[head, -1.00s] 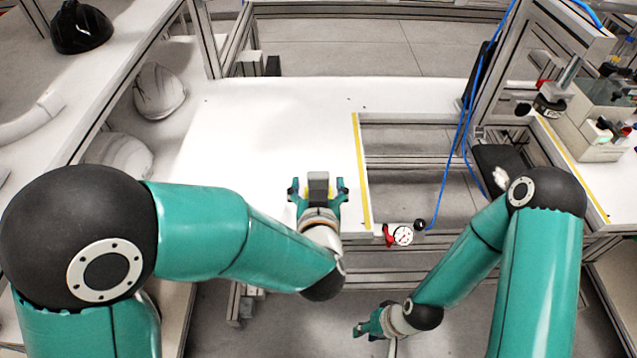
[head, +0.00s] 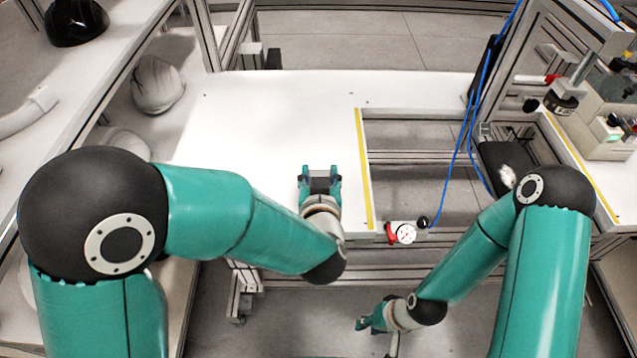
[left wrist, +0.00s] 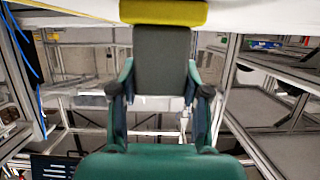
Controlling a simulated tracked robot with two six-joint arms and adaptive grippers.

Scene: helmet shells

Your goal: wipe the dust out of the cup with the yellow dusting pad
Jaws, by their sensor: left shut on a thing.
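My left gripper (head: 320,182) is over the white table top, near its right part. It is shut on the dark grey block (head: 320,184) of the dusting pad. In the left wrist view the grey block (left wrist: 162,60) is between the fingers, and the yellow pad (left wrist: 163,12) is at its far end, beside the white surface. I cannot tell whether the pad touches that surface. My right gripper (head: 368,322) hangs low at the bottom; its jaws are too small to judge. I cannot make out the cup for certain. A black thing with a whitish patch (head: 508,176) is partly hidden behind my right arm.
The white table (head: 260,120) is mostly bare, with a yellow strip (head: 364,170) along an open frame gap. A gauge (head: 405,233) with a red part is at its front right corner. Blue hoses (head: 468,125) hang right. Pale helmet shells (head: 157,85) are on the left shelf.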

